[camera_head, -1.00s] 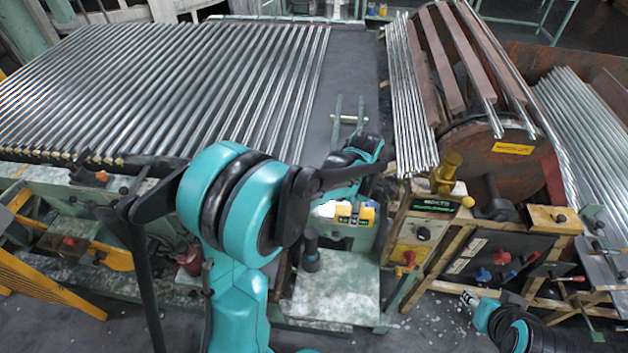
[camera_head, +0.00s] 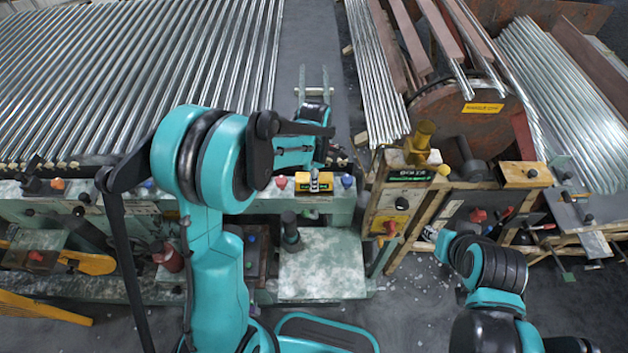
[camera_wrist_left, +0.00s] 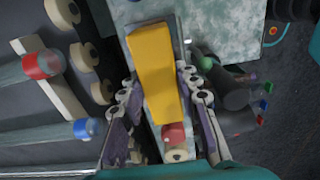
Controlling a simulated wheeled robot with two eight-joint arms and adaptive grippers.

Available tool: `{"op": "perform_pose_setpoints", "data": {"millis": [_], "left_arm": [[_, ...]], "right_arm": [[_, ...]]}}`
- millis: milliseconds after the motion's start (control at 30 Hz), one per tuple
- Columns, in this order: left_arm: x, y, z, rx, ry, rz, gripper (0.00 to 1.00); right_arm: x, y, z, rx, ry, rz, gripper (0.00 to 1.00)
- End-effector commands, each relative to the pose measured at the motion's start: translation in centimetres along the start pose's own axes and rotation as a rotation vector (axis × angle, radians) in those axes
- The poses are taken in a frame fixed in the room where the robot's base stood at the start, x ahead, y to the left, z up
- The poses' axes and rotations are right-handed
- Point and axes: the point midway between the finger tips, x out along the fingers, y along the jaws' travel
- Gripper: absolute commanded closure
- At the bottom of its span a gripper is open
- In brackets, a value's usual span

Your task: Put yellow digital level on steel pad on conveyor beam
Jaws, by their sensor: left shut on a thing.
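In the left wrist view the yellow body (camera_wrist_left: 155,72) lies between the two fingers of the left gripper (camera_wrist_left: 160,112), lengthwise over a pale strip (camera_wrist_left: 130,12). I cannot tell whether the level touches anything below. The steel pad is not clearly distinguishable; the level may cover it.
Red (camera_head: 281,183) and blue (camera_head: 347,181) knobs flank the level on the beam. A pale plate (camera_head: 322,262) with a dark post (camera_head: 290,232) lies below. Metal tubes (camera_head: 130,80) cover the conveyor behind. A wooden-framed control panel (camera_head: 398,205) stands at the right.

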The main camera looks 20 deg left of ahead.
Motion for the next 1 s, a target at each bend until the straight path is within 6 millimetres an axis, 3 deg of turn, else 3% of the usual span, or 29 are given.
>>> {"op": "perform_pose_setpoints", "data": {"millis": [67,400,433,467,800,1000], "left_arm": [[0.8,0.0,0.0,0.0,0.0,0.0,1.0],[1.2,0.0,0.0,0.0,0.0,0.0,1.0],[1.1,0.0,0.0,0.0,0.0,0.0,0.63],[1.1,0.0,0.0,0.0,0.0,0.0,0.59],[0.7,0.0,0.0,0.0,0.0,0.0,0.59],[-2.3,0.0,0.0,0.0,0.0,0.0,0.59]], "right_arm": [[0.2,0.0,0.2,0.0,0.0,0.0,0.6],[0.5,0.0,0.3,0.0,0.0,0.0,0.6],[0.5,0.0,0.3,0.0,0.0,0.0,0.6],[0.4,0.0,0.3,0.0,0.0,0.0,0.6],[0.1,0.0,0.1,0.0,0.0,0.0,0.6],[-0.6,0.0,-0.4,0.0,0.0,0.0,0.6]]}}
